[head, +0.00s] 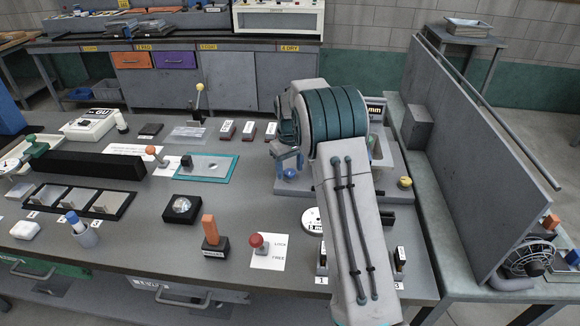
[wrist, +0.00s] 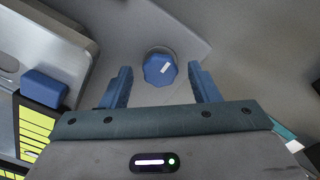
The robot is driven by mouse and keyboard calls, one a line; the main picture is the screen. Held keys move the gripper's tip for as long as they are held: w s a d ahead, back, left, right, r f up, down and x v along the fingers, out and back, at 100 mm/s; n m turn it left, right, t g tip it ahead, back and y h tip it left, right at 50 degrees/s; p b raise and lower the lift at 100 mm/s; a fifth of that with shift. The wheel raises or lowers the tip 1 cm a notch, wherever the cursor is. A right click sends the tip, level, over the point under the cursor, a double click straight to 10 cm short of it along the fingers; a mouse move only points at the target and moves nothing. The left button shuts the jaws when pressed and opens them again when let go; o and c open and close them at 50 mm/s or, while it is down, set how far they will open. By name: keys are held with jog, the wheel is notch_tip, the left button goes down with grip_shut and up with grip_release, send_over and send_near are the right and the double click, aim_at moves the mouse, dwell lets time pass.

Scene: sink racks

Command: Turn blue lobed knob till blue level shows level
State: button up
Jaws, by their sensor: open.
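The blue lobed knob (wrist: 160,68), with a white mark on its face, shows in the wrist view between and slightly beyond my fingertips. In the head view the knob (head: 290,174) sits low beside my arm, at the left edge of a grey plate. My gripper (wrist: 159,74) is open, with one blue finger on each side of the knob and a visible gap to each. My gripper (head: 288,162) also shows partly in the head view, behind my wrist. I cannot make out a blue level; my arm hides much of the fixture.
In the wrist view a blue block (wrist: 43,88) and a yellow-striped panel (wrist: 36,130) lie left of my gripper. In the head view a yellow knob (head: 405,182) stands right of my arm. A teal-edged plate (head: 208,167) and a red-topped lever (head: 257,241) stand left.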

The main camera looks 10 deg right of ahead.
jog(key=shift+c, duration=0.2)
jog(key=c, duration=0.9)
jog(key=shift+n, duration=0.3)
jog(key=n, duration=0.3)
jog(key=shift+n, duration=0.4)
jog(key=n, duration=0.4)
jog(key=shift+n, duration=0.3)
jog(key=n, duration=0.4)
jog(key=shift+s, duration=0.1)
jog(key=shift+n+p, duration=0.7)
jog(key=shift+n, duration=1.5)
jog(key=shift+f+n, duration=0.15)
jog(key=shift+n, duration=0.15)
